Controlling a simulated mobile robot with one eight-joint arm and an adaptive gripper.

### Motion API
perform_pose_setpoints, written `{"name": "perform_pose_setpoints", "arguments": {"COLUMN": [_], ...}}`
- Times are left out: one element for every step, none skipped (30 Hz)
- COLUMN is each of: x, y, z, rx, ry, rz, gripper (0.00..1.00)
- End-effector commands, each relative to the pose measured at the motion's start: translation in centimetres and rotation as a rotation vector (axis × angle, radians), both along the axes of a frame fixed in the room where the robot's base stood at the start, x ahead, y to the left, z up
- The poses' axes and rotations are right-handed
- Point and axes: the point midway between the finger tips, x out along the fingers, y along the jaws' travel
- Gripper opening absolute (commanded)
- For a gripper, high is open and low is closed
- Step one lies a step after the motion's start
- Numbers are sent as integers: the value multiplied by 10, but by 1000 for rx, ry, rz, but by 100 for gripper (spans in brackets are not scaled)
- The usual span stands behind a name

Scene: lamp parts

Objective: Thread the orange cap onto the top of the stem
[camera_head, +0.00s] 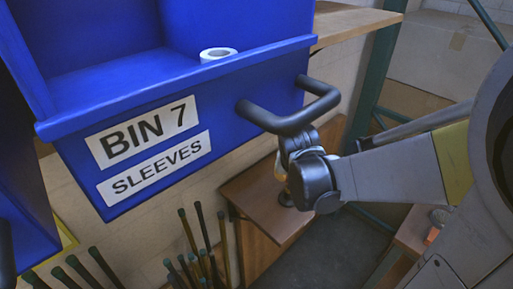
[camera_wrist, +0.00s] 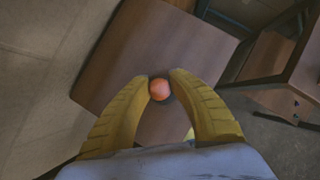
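In the wrist view the orange cap (camera_wrist: 161,89) shows as a small round piece between the yellow fingertips of my gripper (camera_wrist: 160,84). Both fingertips sit against its sides, so the gripper appears shut on it. A dark round shape shows just behind the cap, over the brown wooden tabletop (camera_wrist: 137,62). The stem is not clearly visible; the cap would hide anything directly beneath it. In the head view my gripper (camera_head: 286,180) points down over the small wooden table (camera_head: 262,212). Its fingers are mostly hidden by my wrist, and the cap cannot be made out there.
A blue bin labelled BIN 7 SLEEVES (camera_head: 75,175) with a dark handle (camera_head: 290,118) stands close to my wrist. A white ring (camera_head: 217,54) is at the bin. Several dark rods (camera_head: 203,245) stand below it. A small orange object (camera_head: 437,222) is at the right.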

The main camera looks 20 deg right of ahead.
Motion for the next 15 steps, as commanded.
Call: {"name": "perform_pose_setpoints", "arguments": {"x": [-1,-1,-1,-1,-1,-1,-1,-1,-1,-2,-1,-1,-1,-1,-1], "y": [-1,-1,-2,-2,-2,-2,-2,-2,-2,-2,-2,-1,-1,-1,-1], "z": [0,0,0,0,0,0,0,0,0,0,-1,-1,-1,-1,-2], "rx": [-4,-3,-3,-4,-4,-4,-4,-5,-5,-4,-3,-4,-5,-6,-7], "ry": [2,3,3,3,3,3,3,4,4,5,5,5,5,6,7], "rz": [-2,-3,-3,-3,-3,-3,-3,-4,-5,-9,-21,-44,-71,-103,-155], "gripper": [0,0,0,0,0,0,0,0,0,0,0,0,0,0,0]}}
